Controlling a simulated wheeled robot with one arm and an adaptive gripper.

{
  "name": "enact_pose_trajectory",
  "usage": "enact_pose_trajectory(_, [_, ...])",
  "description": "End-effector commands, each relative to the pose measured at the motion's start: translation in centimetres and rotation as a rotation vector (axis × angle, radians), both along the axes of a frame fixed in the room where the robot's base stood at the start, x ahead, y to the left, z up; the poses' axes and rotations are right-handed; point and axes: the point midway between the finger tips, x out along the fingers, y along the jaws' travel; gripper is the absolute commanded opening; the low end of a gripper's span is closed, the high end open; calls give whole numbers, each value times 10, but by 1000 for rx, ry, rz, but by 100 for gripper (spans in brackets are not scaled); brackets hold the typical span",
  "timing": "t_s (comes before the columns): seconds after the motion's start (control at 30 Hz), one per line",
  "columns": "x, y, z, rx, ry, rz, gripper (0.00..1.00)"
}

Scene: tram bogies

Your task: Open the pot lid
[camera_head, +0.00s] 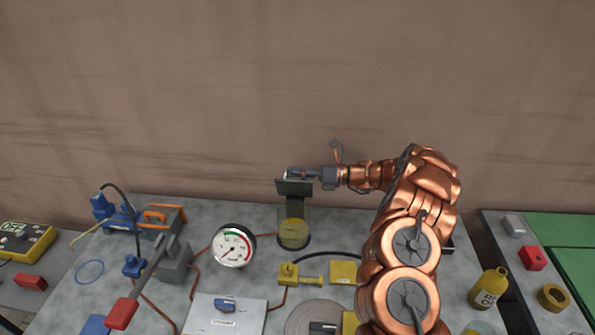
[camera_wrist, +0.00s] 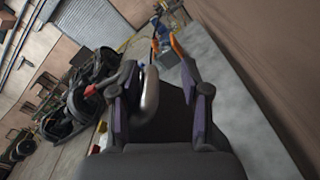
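The pot (camera_head: 294,230) is a yellow, see-through cylinder standing at the back middle of the grey table. Its dark lid (camera_head: 295,188) shows as a flat plate raised above the pot's mouth; how it joins the pot is hidden. My gripper (camera_head: 298,174) reaches in from the right, level with the lid's upper edge. In the wrist view its two fingers (camera_wrist: 160,95) stand well apart. A rounded silver piece (camera_wrist: 149,95) shows between them, nearer the left finger, in front of a dark plate. I cannot tell whether either finger touches it.
A round gauge (camera_head: 234,246) stands left of the pot. A grey block with a red-handled lever (camera_head: 122,313) and a blue pump with an orange handle (camera_head: 165,214) are further left. A yellow bottle (camera_head: 489,288) stands at the right. The wall rises close behind the table.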

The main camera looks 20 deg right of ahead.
Motion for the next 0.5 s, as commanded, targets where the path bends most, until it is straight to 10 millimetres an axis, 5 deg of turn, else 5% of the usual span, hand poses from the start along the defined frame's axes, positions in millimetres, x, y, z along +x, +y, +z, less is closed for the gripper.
enact_pose_trajectory(0.5, [0,-2,2,2,-2,-2,43])
